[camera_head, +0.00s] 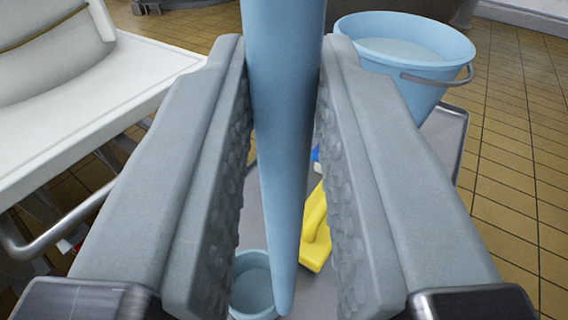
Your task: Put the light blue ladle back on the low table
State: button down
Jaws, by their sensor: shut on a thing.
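My gripper (283,75) is shut on the light blue ladle (284,150), with its handle between the two ridged grey fingers. The handle runs from the top edge of the view and tapers to a rounded tip near the bottom. The ladle's upper part is cut off by the frame. A light blue round cup shape (252,284) shows below, behind the tip; I cannot tell whether it belongs to the ladle. A white low table-like surface (95,118) with a raised rim stands at the left, apart from the ladle. I cannot be sure it is the low table.
A light blue bucket (425,75) with a grey handle stands at the upper right on a grey trolley-like surface (452,128). A yellow object (314,235) lies below, partly hidden by my right finger. A metal rail (60,225) is at lower left. Tiled floor (515,150) is clear at right.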

jog(key=shift+f, duration=0.25)
jog(key=c, duration=1.8)
grip_release()
jog(key=o, duration=0.4)
jog(key=shift+s+r, duration=0.1)
jog(key=shift+s, duration=0.05)
jog(key=s, duration=1.1)
jog(key=shift+s+a, duration=0.25)
jog(key=shift+s, duration=0.1)
